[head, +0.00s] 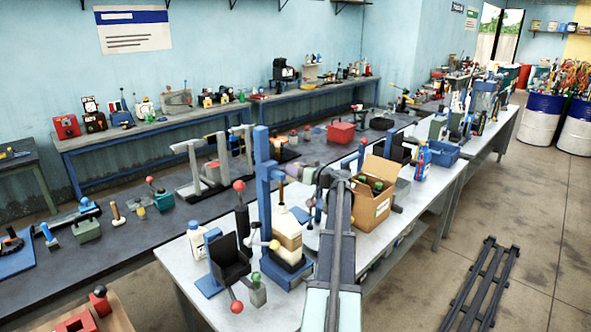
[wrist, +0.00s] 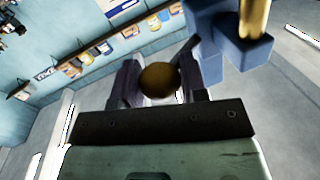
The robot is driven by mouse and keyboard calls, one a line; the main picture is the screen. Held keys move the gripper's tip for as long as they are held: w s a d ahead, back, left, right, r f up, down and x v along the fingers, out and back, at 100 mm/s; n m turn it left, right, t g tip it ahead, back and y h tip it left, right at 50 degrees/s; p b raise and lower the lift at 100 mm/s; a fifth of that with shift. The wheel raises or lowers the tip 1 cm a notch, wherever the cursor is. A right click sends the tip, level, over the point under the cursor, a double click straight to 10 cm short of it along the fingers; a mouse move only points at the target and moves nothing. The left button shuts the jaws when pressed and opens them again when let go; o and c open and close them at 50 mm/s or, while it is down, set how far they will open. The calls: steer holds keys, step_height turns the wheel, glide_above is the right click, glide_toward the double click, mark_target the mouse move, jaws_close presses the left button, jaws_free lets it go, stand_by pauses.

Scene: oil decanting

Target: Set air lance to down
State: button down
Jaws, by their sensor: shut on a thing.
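The blue upright stand (head: 264,200), which looks like the air lance station, rises from the near table with a cream bottle (head: 288,232) at its foot. In the wrist view, its blue bracket (wrist: 205,45) and a brass rod (wrist: 255,18) show at the upper right. My gripper (head: 302,175) is beside the upper part of the stand in the head view. In the wrist view, my gripper (wrist: 159,84) is shut on a round dark-yellow knob (wrist: 158,78) between its two fingers. The knob's link to the stand is hidden, and I cannot tell the lance's setting.
A cardboard box (head: 370,205) stands right of my arm, with a blue bottle (head: 423,160) behind it. A black holder with a red-ball lever (head: 236,306) and a white jug (head: 197,240) stand left of the stand.

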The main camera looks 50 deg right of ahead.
step_height(320, 180, down, 4)
steer(key=shift+r+b, duration=0.25)
steer(key=shift+b, duration=0.45)
steer(key=c, duration=0.7)
jaws_free()
steer(key=shift+s, duration=0.1)
steer(key=s, duration=1)
steer(key=shift+s+d, duration=0.3)
